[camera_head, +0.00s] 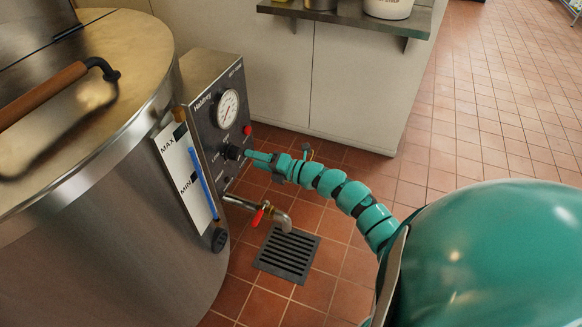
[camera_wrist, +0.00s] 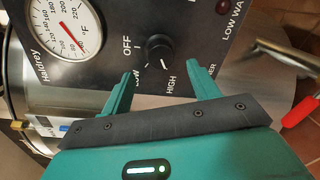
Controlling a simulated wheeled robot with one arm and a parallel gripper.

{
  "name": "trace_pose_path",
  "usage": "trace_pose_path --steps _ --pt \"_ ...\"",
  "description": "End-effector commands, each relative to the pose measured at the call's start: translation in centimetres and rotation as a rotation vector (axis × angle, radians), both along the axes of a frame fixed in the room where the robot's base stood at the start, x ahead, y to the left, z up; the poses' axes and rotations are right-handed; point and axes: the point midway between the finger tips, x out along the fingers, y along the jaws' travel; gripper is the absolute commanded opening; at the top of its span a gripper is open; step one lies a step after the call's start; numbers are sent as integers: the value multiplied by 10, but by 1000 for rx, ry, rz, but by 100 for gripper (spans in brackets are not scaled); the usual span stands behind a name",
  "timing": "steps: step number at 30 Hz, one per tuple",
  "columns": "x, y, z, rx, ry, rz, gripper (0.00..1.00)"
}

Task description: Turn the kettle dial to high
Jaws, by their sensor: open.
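The kettle dial (camera_wrist: 158,48) is a black round knob on the dark control panel, with the labels OFF, LOW and HIGH around it. In the head view the dial (camera_head: 231,152) sits below the gauge on the big steel kettle (camera_head: 120,240). My gripper (camera_wrist: 160,77) is open and empty. Its two teal fingers stand apart near the panel, with the dial just beyond and between their tips. In the head view my gripper (camera_head: 249,155) is right beside the dial.
A temperature gauge (camera_head: 228,108) and a red light (camera_head: 247,130) are above the dial. A drain tap (camera_head: 270,213) with a red handle juts out below, over a floor grate (camera_head: 287,254). A counter (camera_head: 350,70) stands behind. The tiled floor at right is open.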

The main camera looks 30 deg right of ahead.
Motion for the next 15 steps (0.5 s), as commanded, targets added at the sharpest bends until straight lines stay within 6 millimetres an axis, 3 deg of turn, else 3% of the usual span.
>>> trace_pose_path --steps 15 --pt "-75 -57 6 -2 0 -6 60"
